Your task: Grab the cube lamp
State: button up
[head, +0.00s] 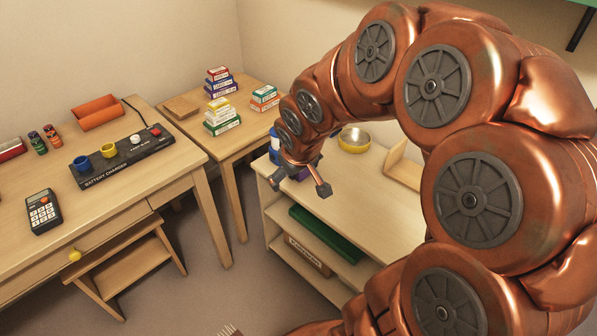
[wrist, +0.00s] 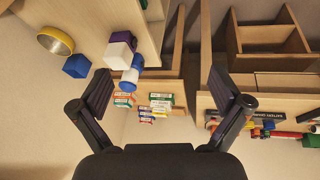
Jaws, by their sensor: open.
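My gripper (head: 299,183) is open and empty in the head view, above the left end of the low shelf unit (head: 370,205). In the wrist view my gripper (wrist: 158,85) has its two dark fingers wide apart with nothing between them. A white cube (wrist: 119,56) with a purple part behind it shows left of centre in the wrist view, beyond the left finger; it looks like the cube lamp. A plain blue cube (wrist: 77,66) is to its left. In the head view my gripper and arm hide most of this spot, and the white cube cannot be made out.
A blue-and-white cylinder (wrist: 130,76) is close beside the white cube. A yellow-rimmed bowl (head: 354,140) is on the shelf top. Stacked small boxes (head: 221,115) stand on the side table. The desk (head: 150,190) holds a battery charger (head: 125,155) and calculator (head: 43,211).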

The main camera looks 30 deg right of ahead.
jog(key=w+d+f+t+y+b, duration=0.1)
jog(key=w+d+f+t+b, duration=0.15)
jog(key=w, duration=0.35)
jog(key=w+d+f+n+t+b, duration=0.1)
jog(key=w+d+f+t+b, duration=0.15)
jog(key=w+d+f, duration=0.2)
jog(key=w+d+f+t+y+b, duration=0.1)
jog(key=w+d+f+t+b, duration=0.15)
jog(key=w, duration=0.45)
jog(key=s+d+f+n+t+y+b, duration=0.1)
jog(key=s+d+f+t+y+b, duration=0.1)
jog(key=d+f+t+y+b, duration=0.4)
jog(key=shift+w+d+f+g+h+b, duration=0.2)
jog(key=shift+w+h+b, duration=0.25)
jog(key=shift+w, duration=0.9)
jog(key=shift+w+d+f+t+h+b, duration=0.15)
jog(key=shift+w+f+h+b, duration=0.3)
jog(key=shift+w, duration=0.85)
jog(key=shift+w+d+f+g+h+b, duration=0.1)
jog(key=shift+w+d+g+h+b, duration=0.15)
jog(key=shift+w+b, duration=0.75)
jog(key=shift+w+a+p, duration=0.1)
jog(key=shift+w+p, duration=0.25)
jog(key=shift+p, duration=0.05)
